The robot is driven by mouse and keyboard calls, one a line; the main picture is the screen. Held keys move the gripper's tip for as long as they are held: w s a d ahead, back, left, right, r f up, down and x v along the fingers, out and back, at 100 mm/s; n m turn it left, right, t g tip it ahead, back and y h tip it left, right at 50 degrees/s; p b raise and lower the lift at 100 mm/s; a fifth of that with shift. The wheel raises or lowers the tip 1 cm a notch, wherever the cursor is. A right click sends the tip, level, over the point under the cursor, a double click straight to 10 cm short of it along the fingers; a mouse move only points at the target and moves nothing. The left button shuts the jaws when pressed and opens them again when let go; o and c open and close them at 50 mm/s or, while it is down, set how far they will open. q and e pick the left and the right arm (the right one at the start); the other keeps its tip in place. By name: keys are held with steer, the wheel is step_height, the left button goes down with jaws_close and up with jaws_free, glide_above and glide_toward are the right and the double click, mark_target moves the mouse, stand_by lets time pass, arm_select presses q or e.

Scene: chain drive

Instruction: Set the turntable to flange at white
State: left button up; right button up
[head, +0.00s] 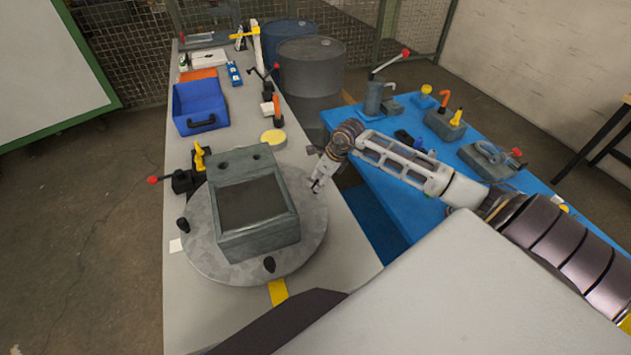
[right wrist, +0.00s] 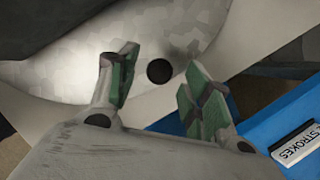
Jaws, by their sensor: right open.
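The turntable (head: 200,262) is a round mottled grey disc carrying a grey-green box housing (head: 258,245) with a dark recessed top. Black pegs stand on its rim, one at the left (head: 183,225) and one at the front (head: 269,264). A white mark (head: 176,245) lies on the bench by the disc's left edge, a yellow mark (head: 278,292) at its front. I cannot tell which side is the flange. My right gripper (head: 317,186) is open at the disc's right edge. In the right wrist view, a black peg (right wrist: 159,71) shows between its green-padded fingers. My left gripper is out of view.
A dark clamp with a red-knobbed lever (head: 153,180) stands close at the disc's left. A yellow round piece (head: 273,138) and a blue bin (head: 201,105) are behind. A blue table (head: 375,215) with several tools is at the right, beyond a gap.

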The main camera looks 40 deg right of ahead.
steer(key=shift+x, duration=1.35)
jaws_close()
